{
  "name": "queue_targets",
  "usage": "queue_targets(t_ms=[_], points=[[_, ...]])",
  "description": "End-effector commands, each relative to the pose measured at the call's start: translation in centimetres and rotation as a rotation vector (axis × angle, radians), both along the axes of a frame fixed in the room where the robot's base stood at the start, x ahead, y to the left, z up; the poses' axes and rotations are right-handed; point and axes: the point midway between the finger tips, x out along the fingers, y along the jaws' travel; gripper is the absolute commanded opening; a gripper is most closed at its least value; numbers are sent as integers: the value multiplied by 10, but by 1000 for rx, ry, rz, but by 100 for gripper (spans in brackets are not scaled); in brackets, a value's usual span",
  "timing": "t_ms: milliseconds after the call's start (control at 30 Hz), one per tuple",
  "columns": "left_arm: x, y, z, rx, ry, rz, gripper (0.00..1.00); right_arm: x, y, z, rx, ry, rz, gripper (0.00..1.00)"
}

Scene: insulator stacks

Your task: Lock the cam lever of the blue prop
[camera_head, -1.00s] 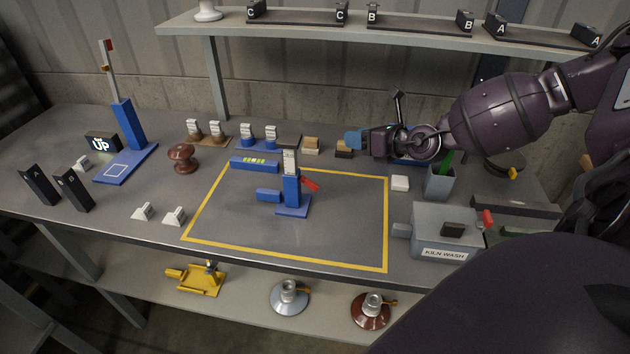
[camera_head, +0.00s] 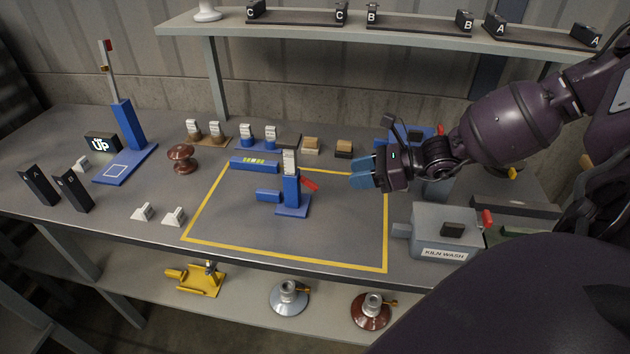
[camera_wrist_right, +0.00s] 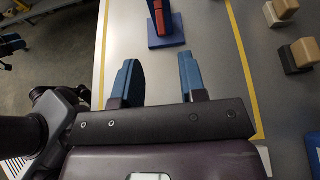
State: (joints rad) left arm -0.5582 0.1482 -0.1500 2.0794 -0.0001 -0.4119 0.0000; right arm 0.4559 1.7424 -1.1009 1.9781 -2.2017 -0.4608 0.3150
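The blue prop (camera_head: 291,192) stands upright on its square base inside the yellow outline. Its red cam lever (camera_head: 310,184) sticks out to the right of the post, slanting slightly down. In the right wrist view the lever (camera_wrist_right: 158,18) shows in front of the blue base (camera_wrist_right: 166,38) at the top. My right gripper (camera_head: 360,172) is to the right of the prop, apart from the lever, its blue fingers pointing toward it. In the right wrist view the fingers (camera_wrist_right: 159,76) are spread with only bare table between them. My left gripper is not in view.
A blue bar (camera_head: 254,164) lies behind the prop. A grey kiln wash box (camera_head: 440,240) stands at the front right. Tan and dark blocks (camera_head: 344,147) stand at the back. The table between gripper and lever is clear.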

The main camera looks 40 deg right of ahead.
Motion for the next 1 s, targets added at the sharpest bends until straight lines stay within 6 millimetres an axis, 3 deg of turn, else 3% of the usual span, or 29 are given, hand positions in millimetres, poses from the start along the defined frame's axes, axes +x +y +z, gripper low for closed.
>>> queue_targets(t_ms=[600, 1000], points=[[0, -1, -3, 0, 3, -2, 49, 61, 52, -33, 5, 1, -2, 38], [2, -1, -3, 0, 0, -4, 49, 75, 64, -40, 2, 1, -2, 38]])
